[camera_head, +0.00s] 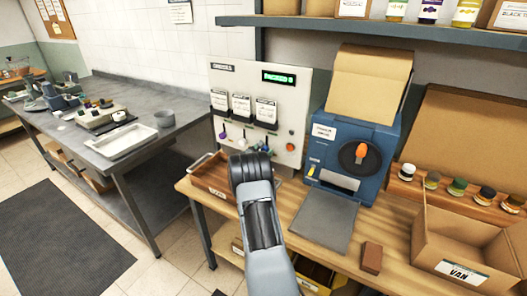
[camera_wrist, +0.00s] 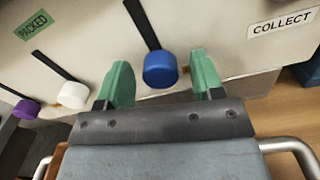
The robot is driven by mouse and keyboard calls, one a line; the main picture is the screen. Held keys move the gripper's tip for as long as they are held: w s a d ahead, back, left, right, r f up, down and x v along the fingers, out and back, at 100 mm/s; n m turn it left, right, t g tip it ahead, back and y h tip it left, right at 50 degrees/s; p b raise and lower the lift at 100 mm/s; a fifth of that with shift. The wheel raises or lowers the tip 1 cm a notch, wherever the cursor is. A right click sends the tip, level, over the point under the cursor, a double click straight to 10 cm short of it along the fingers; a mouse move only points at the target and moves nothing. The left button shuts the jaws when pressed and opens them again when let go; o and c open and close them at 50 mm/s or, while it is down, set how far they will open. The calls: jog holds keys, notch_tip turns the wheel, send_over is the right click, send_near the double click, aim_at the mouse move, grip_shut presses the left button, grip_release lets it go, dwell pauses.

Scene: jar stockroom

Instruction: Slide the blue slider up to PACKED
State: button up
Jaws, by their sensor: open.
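The blue slider (camera_wrist: 160,69) is a round knob at the near end of a black slot (camera_wrist: 142,24) on a pale panel. It sits between the two green fingers of my open gripper (camera_wrist: 161,75), with a gap visible on each side. A green PACKED label (camera_wrist: 34,25) is at the upper left in the wrist view. In the head view my arm reaches the lower part of the white panel (camera_head: 300,95), and my wrist hides the fingers there. I cannot make out the blue knob clearly in that view.
A white slider (camera_wrist: 73,94) and a purple slider (camera_wrist: 26,109) are left of the blue one. A COLLECT label (camera_wrist: 282,24) is at right. A blue machine (camera_head: 350,140) stands right of the panel, and a wooden tray (camera_head: 212,182) lies below it.

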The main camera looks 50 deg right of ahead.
jog(key=shift+d, duration=0.1)
jog(key=shift+c, duration=0.2)
grip_shut()
dwell(0.4)
